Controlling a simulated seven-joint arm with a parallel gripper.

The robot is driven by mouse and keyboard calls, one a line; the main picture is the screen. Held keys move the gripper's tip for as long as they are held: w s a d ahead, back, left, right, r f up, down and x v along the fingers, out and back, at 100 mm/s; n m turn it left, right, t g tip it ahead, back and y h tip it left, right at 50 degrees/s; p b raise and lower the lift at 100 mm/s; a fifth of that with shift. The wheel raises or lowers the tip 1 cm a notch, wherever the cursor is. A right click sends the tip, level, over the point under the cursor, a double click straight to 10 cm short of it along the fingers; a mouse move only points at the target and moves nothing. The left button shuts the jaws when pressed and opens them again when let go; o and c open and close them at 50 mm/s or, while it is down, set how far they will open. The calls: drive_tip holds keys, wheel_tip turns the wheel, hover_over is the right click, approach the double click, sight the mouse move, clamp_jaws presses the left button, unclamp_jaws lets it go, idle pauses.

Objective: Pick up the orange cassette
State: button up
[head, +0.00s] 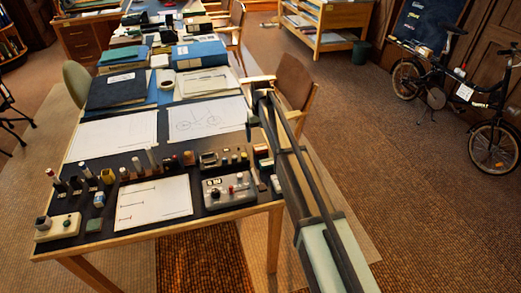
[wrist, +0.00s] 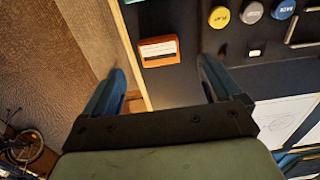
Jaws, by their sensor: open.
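The orange cassette (wrist: 158,57) lies flat on the dark table top close to the table's wooden edge, with a white label on its face. My gripper (wrist: 161,66) is open and empty, with its two blue fingers apart. In the wrist view the cassette shows just ahead of the gap between the fingertips, and nothing touches it. In the head view my arm reaches along the table's right side; I cannot clearly pick out the cassette there.
A drawing sheet (wrist: 285,118) is to the right. In the head view a grey control box (head: 229,191), bottles and stamps crowd the table's near end. A chair (head: 292,82) stands at the right side.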

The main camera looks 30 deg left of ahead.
sight(260, 147)
drive_tip(key=shift+w+f, duration=0.15)
drive_tip(key=shift+f, duration=2.95)
drive_tip(key=c, duration=1.1)
drive_tip(key=shift+c, duration=0.2)
wheel_tip(260, 147, up, 10)
drive_tip(key=s+a, duration=0.5)
drive_tip(key=s+a+f+n, duration=0.1)
drive_tip(key=s+a, duration=0.3)
drive_tip(key=s, duration=0.1)
drive_tip(key=s+a+n, duration=0.1)
drive_tip(key=s+a, duration=0.4)
drive_tip(key=s, duration=0.1)
drive_tip(key=shift+s+a+f, duration=0.1)
drive_tip(key=shift+a+f, duration=0.25)
drive_tip(key=shift+m, duration=1)
